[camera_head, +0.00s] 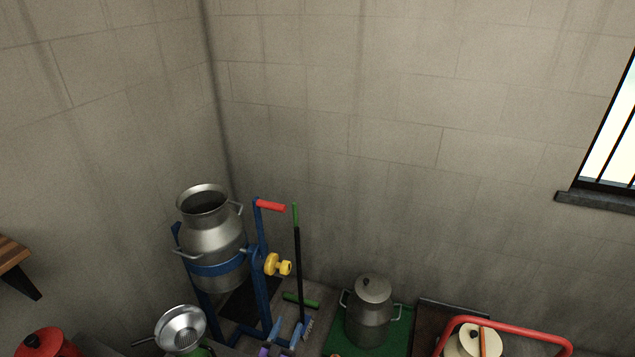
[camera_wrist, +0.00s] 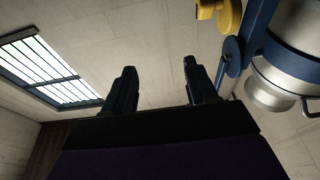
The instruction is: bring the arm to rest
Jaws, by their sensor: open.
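My gripper (camera_wrist: 160,75) shows in the wrist view with its two dark fingers spread apart and nothing between them. Behind the fingers is bare wall. In the head view, small blue and purple parts at the bottom edge, in front of the blue stand, look like my gripper's tip; the rest of the arm is not visible there.
A metal churn (camera_head: 213,240) sits in a blue stand (camera_head: 261,305) with a yellow knob (camera_head: 277,265); the churn (camera_wrist: 290,75) is close on the wrist view's right. A lidded can (camera_head: 371,310) stands on a green mat (camera_head: 402,325). A strainer (camera_head: 181,328) is at lower left.

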